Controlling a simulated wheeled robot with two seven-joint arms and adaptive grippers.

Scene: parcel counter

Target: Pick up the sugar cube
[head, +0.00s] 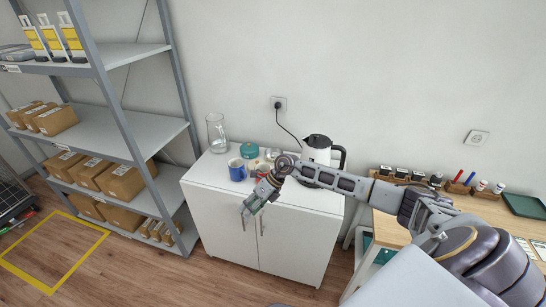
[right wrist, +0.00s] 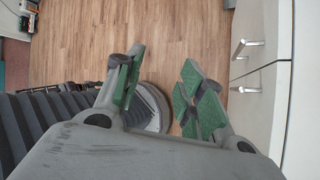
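I cannot make out a sugar cube in either view; it may be too small or hidden behind my right arm. My right gripper (head: 250,208) hangs in front of the white cabinet, a little below its top edge. In the right wrist view my right gripper (right wrist: 164,70) has its two green-padded fingers apart with nothing between them, over the wooden floor. My left gripper is not in view.
The white cabinet (head: 213,218) bears a glass jug (head: 217,135), blue mug (head: 237,170), teal tin (head: 249,150) and kettle (head: 316,150). A shelf rack (head: 135,140) with cartons stands left. A wooden table (head: 490,212) with small items stands right.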

